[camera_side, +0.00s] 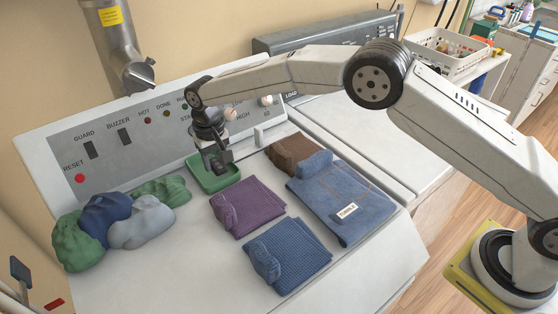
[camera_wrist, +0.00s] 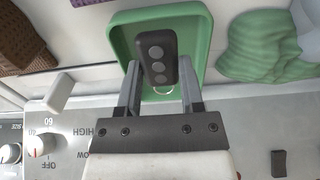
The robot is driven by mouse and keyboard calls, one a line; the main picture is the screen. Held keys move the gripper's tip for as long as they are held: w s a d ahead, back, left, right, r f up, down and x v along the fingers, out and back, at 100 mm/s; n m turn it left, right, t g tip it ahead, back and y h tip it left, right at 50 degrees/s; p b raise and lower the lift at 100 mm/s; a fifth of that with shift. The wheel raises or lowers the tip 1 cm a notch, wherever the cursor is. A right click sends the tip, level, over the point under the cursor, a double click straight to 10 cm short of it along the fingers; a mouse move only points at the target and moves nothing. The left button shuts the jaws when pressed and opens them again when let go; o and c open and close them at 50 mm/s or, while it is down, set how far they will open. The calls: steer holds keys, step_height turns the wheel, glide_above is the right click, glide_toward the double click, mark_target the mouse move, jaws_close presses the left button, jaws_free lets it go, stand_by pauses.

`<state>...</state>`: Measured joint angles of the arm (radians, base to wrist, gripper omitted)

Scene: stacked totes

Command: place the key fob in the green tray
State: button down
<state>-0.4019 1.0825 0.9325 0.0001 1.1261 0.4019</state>
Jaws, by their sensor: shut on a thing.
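The green tray (camera_side: 206,181) sits on the white machine top, against the foot of the control panel. It also shows in the wrist view (camera_wrist: 196,20). My gripper (camera_side: 217,168) points down over the tray. In the wrist view my gripper (camera_wrist: 159,90) is shut on the key fob (camera_wrist: 157,57), a dark fob with several grey buttons and a metal ring. The fob lies within the tray's outline in that view. I cannot tell whether it touches the tray floor. In the side view the gripper largely hides the fob.
Crumpled green, blue and grey cloths (camera_side: 110,225) lie to the left. Folded purple (camera_side: 250,205), blue waffle (camera_side: 290,255), brown (camera_side: 290,152) and large blue (camera_side: 345,200) cloths lie to the right. The control panel (camera_side: 150,120) with knobs rises behind the tray. The front left top is bare.

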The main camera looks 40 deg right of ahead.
mark_target(215, 162)
steer(key=shift+w+f, duration=0.2)
steer(key=shift+f, duration=1.55)
steer(key=shift+f, duration=0.1)
steer(key=shift+c, duration=1.1)
jaws_free()
step_height(215, 162, up, 12)
steer(key=shift+r, duration=0.15)
